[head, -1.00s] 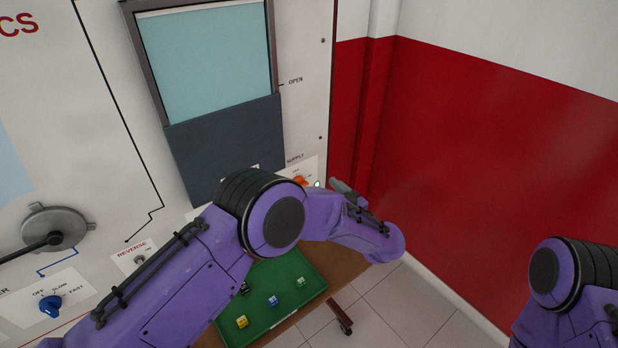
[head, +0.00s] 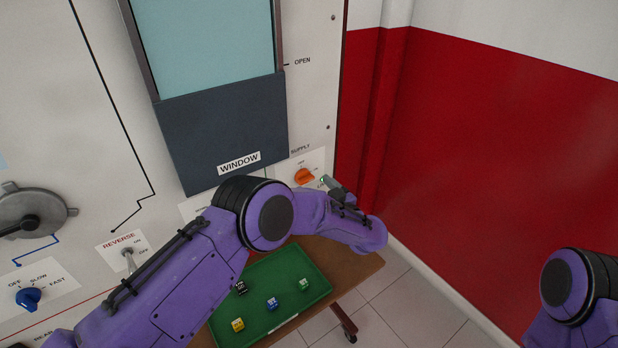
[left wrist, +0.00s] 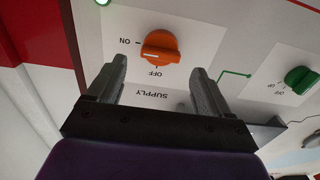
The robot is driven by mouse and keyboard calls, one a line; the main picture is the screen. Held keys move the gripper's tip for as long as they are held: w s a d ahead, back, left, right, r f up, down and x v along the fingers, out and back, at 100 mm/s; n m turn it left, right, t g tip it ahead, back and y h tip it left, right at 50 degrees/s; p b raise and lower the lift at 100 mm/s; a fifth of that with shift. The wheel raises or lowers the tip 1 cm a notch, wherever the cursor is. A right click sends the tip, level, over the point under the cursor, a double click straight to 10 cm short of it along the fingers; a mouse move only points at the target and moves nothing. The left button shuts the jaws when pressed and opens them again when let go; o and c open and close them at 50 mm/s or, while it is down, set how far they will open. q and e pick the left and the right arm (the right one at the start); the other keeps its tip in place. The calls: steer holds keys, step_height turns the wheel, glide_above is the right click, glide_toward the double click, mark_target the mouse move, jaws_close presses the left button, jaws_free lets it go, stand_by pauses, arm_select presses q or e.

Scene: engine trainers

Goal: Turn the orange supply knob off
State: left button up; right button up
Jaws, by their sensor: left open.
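The orange supply knob (head: 304,176) is on the panel's right side, below the SUPPLY label. In the left wrist view the knob (left wrist: 160,47) appears with its bar lying roughly horizontal, in line with the ON mark on the left; the OFF mark is below it. My left gripper (left wrist: 157,76) is open, its two fingers apart on either side of the view below the knob, not touching it. In the head view my left gripper (head: 333,186) is just right of the knob, partly hidden by its own wrist. My right gripper is out of view.
A green knob (left wrist: 301,80) sits beside the supply plate. A green lamp (left wrist: 103,2) is near the knob. A green tray (head: 262,317) with several small cubes rests on a brown table below. A red and white wall (head: 480,150) stands close on the right.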

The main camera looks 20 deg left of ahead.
mark_target(308, 180)
arm_select(q)
steer(key=x, duration=0.4)
steer(key=shift+w+f+p, duration=0.1)
steer(key=shift+p, duration=0.3)
steer(key=c, duration=1)
steer(key=shift+c, duration=0.2)
